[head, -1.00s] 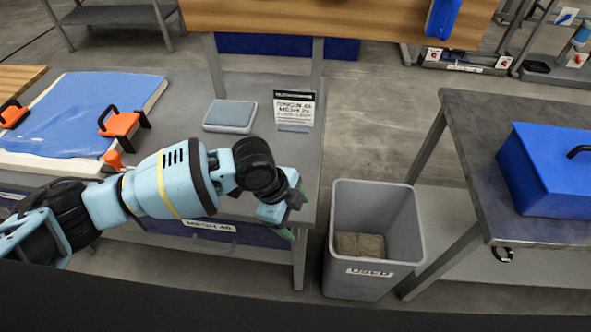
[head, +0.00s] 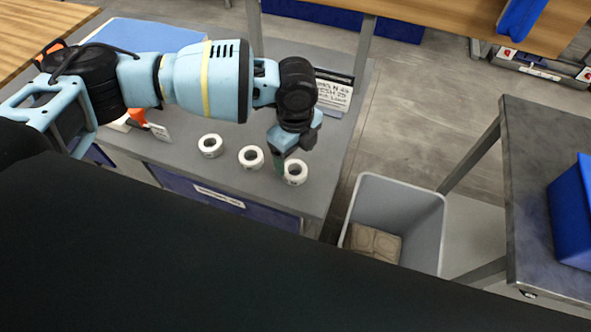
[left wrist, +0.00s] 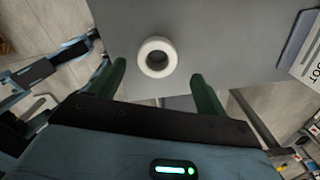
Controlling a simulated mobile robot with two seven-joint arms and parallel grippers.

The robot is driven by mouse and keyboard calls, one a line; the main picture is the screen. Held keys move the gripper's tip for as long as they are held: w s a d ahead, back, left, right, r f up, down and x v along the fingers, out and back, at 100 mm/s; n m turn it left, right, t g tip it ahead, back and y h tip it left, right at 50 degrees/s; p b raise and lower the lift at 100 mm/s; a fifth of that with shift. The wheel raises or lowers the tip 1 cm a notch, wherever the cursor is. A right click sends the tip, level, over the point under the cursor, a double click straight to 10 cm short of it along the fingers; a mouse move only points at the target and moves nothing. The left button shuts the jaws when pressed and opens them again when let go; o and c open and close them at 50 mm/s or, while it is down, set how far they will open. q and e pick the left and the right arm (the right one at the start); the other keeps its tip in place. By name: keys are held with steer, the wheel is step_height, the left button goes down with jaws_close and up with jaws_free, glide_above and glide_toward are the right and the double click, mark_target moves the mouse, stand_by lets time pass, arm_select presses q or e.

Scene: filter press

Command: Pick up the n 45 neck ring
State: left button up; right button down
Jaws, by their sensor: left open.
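Three white rings stand in a slanting row on the grey table: a left ring (head: 210,145), a middle ring (head: 251,157) and a right ring (head: 295,172) close to the table's corner. I cannot read any marking that tells which is the n 45 neck ring. My left gripper (head: 281,162) points down at the right ring, partly overlapping it in the head view. In the left wrist view a single white ring (left wrist: 157,57) with a dark hole appears between and just beyond the open, empty green fingers. My right gripper is not in view.
The grey table (head: 190,165) ends just right of the right ring. A grey bin (head: 425,225) with brown pads inside stands beyond that edge. A printed sign (head: 335,90) stands behind my left wrist. A dark side table (head: 545,170) with a blue box (head: 575,215) is at right.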

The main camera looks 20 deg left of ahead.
mark_target(295, 166)
arm_select(q)
steer(key=shift+s+f, duration=0.2)
steer(key=shift+f, duration=2.55)
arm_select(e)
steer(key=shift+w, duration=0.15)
arm_select(q)
steer(key=c, duration=1.1)
steer(key=shift+o, duration=0.2)
steer(key=shift+r, duration=0.15)
